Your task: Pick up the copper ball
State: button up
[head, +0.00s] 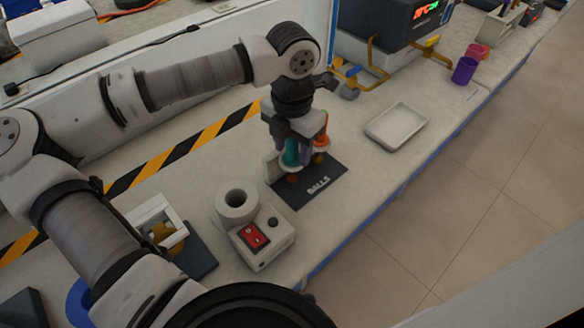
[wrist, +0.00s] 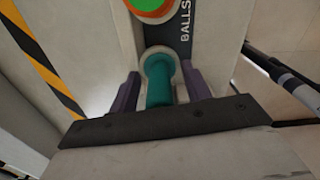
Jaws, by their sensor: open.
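My gripper (head: 298,157) is open and points down over the dark mat marked BALLS (head: 318,184). Its two purple fingers show in the wrist view (wrist: 158,92), on either side of a teal rounded piece (wrist: 159,80) with a pale rim around its top. The teal piece also shows in the head view (head: 290,153). Two small brownish-copper round shapes show low by the gripper, one at the front (head: 292,178) and one at the right (head: 318,158). They are partly hidden, and I cannot tell which is the copper ball. An orange piece with a green middle (wrist: 152,6) lies beyond the fingers.
A white device with a red switch and a round cup (head: 254,240) stands in front of the mat. An empty pale tray (head: 395,126) lies to the right. Purple (head: 464,70) and red (head: 477,51) cups stand farther back. The bench's edge runs along the right.

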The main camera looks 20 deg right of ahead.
jog(key=c, duration=1)
notch_tip(320, 180, up, 10)
jog(key=shift+r+b, duration=0.1)
jog(key=shift+b, duration=0.55)
jog(key=shift+r+p, duration=0.55)
jog(key=shift+r, duration=0.45)
jog(key=shift+a, duration=0.1)
